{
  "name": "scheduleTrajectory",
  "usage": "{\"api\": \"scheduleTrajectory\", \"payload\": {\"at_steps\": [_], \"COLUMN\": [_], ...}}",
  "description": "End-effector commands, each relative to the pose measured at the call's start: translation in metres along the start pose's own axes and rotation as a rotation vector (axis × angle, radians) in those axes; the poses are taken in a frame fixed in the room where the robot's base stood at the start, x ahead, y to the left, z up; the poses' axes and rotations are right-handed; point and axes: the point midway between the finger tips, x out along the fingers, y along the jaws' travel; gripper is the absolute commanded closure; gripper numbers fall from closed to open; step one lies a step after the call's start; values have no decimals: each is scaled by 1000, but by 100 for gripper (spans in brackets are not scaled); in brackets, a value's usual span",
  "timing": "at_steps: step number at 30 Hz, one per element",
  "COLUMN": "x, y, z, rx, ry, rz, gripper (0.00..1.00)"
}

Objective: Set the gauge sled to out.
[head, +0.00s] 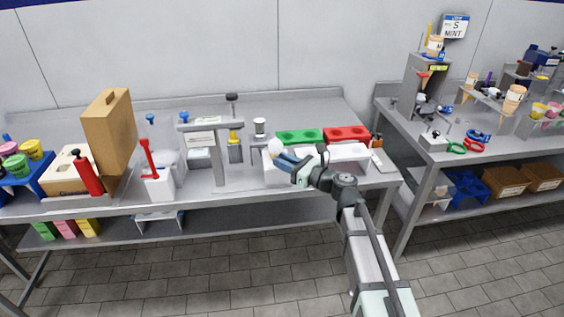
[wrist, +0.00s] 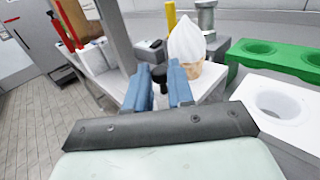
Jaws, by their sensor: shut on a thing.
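My gripper (head: 285,161) has blue fingers and is low over the right half of the bench. In the wrist view its fingertips (wrist: 160,80) are closed around a small black knob (wrist: 160,73). The knob seems to be the handle of the gauge sled, but the sled's body is hidden behind the fingers and wrist, so I cannot tell its position. A cone with a white swirl top (wrist: 187,42) stands just beyond the fingers, slightly right; it also shows in the head view (head: 275,146).
A grey post stand (head: 216,152) rises left of my gripper. A green holder (head: 298,136) and a red holder (head: 346,134) lie behind it. A white block with round holes (wrist: 275,103) is close on the right. A side bench (head: 430,160) stands further right.

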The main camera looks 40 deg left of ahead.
Motion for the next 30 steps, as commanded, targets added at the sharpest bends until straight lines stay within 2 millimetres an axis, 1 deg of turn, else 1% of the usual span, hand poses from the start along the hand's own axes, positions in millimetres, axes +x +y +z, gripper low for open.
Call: {"api": "scheduleTrajectory", "payload": {"at_steps": [1, 3, 4, 11, 18, 22, 26, 30], "x": [-3, -3, -3, -3, -2, -10, -27, -54], "y": [-4, -4, -5, -3, -2, -2, -1, 0], "z": [0, 0, 0, 0, 0, 0, 0, 0], "rx": [-1, -1, -1, -1, -1, -1, -1, -1], "ry": [0, 0, 0, 1, 1, 1, 1, 1], "rz": [-12, -14, -14, -11, -8, -9, -10, -11], "gripper": [100, 100, 75, 53, 53, 53, 53, 53]}}
